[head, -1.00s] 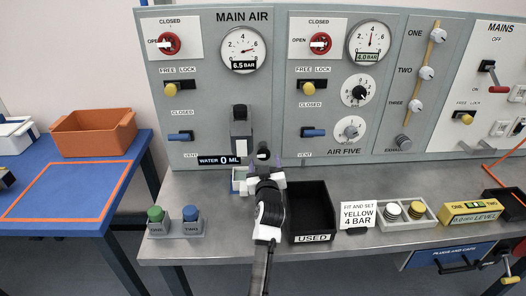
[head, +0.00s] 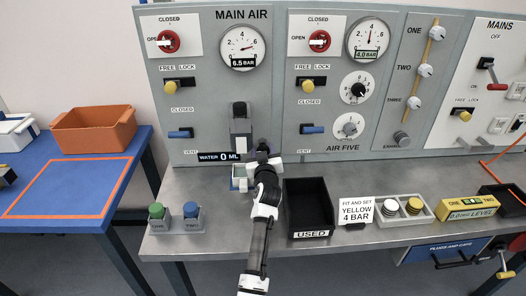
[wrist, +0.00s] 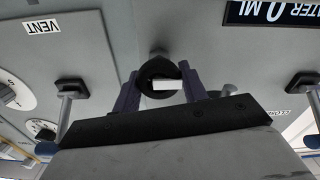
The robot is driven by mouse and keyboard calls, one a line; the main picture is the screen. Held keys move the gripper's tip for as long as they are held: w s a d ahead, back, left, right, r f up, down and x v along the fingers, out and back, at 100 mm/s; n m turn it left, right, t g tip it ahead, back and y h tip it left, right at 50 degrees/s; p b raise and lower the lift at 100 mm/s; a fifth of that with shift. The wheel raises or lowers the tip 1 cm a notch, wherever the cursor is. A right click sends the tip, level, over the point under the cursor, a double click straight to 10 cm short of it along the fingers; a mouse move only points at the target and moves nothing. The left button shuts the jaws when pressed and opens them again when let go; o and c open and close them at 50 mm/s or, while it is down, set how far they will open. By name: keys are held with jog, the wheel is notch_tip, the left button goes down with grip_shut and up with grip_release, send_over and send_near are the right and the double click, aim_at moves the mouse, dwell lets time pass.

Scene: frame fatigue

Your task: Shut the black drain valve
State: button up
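The black drain valve (wrist: 158,70) is a round black knob with a white mark, below the panel's water readout. In the wrist view it sits between the two purple fingers of my gripper (wrist: 160,88), and both fingers look to be against its sides. The white mark lies nearly level in that view. In the head view my gripper (head: 263,158) is at the knob under the MAIN AIR panel, and hides most of it. The water readout (head: 219,157) reads 0 ML.
A black USED bin (head: 309,232) stands right of my arm. A small pale container (head: 240,181) is just left of my gripper. Green and blue knobs (head: 176,215) stand at the bench's front left. Grey bowl housing (head: 240,122) is above the gripper.

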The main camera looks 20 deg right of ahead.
jog(key=shift+c, duration=1.4)
jog(key=shift+m+b, duration=0.35)
jog(key=shift+m, duration=1.15)
jog(key=o, duration=1)
jog(key=b+v, duration=0.3)
jog(key=v, duration=1.1)
